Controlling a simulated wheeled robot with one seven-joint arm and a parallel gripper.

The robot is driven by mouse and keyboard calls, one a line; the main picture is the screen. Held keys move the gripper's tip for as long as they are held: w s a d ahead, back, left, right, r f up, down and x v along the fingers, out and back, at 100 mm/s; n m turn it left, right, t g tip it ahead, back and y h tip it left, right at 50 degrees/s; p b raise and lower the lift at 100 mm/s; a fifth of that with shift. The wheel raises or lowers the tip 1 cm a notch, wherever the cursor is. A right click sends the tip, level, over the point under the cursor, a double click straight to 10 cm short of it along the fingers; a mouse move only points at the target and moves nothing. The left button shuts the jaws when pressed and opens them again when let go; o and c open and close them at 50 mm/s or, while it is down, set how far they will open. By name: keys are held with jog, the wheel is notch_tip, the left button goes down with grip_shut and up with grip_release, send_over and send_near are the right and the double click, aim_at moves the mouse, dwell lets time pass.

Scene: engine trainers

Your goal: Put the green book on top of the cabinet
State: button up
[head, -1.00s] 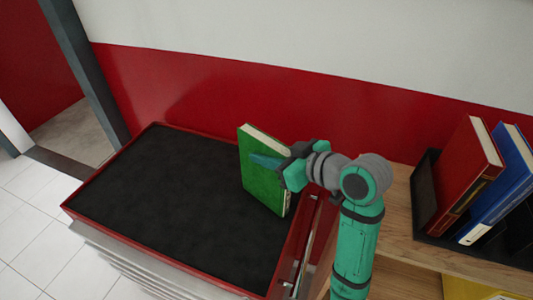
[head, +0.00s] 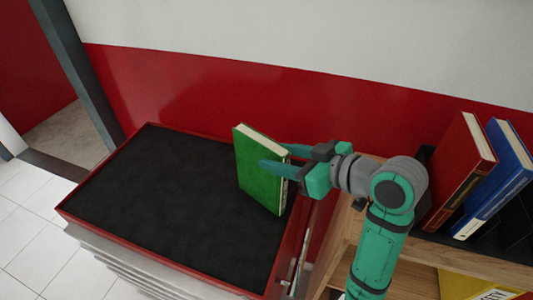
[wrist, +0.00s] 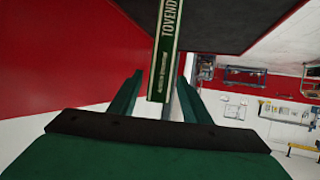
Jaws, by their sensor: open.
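The green book (head: 259,172) stands upright on the black top of the red-rimmed cabinet (head: 165,195), near its right edge. In the wrist view the book's spine (wrist: 165,50) shows, with its lower end near the gap between my fingers. My gripper (head: 277,161) is open at the book's spine side, with one finger in front of the cover and the other by the far side. In the wrist view both fingers (wrist: 158,95) are spread apart, with space on either side of the spine. Whether a finger touches the book cannot be told.
A wooden shelf (head: 423,254) at the right holds a red book (head: 462,175) and a blue book (head: 497,185) in a black holder. A yellow item (head: 470,288) lies lower. The cabinet's left side is clear. A red and white wall stands behind.

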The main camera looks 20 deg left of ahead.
jog(key=v, duration=0.5)
jog(key=shift+s+d+r, duration=0.1)
jog(key=shift+s+d, duration=0.1)
jog(key=shift+d, duration=0.1)
